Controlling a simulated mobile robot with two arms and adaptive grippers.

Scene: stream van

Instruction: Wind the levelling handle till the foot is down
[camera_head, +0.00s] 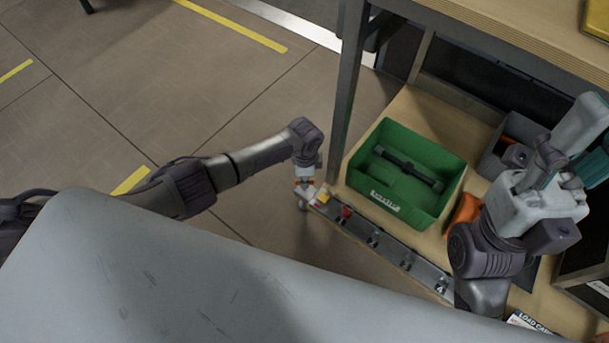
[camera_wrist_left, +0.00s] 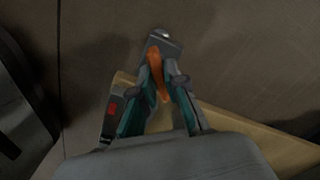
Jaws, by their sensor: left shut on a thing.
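In the left wrist view, an orange handle (camera_wrist_left: 157,75) stands between the two teal-padded fingers of my left gripper (camera_wrist_left: 162,88), which is shut on it. A grey metal piece with a round bright end (camera_wrist_left: 163,38) lies just beyond the handle. In the head view my left gripper (camera_head: 308,187) points down at the left end of a grey rail (camera_head: 398,258), and little of the handle shows there. I cannot make out the foot. My right gripper (camera_head: 590,165) is at the right edge, partly hidden by its own arm, and its opening is unclear.
A green tray (camera_head: 452,192) with a dark bar-shaped tool (camera_head: 408,167) stands on the wooden deck beside the rail. A metal post (camera_head: 346,95) rises close behind my left gripper. A wooden worktop (camera_head: 500,22) overhangs at upper right.

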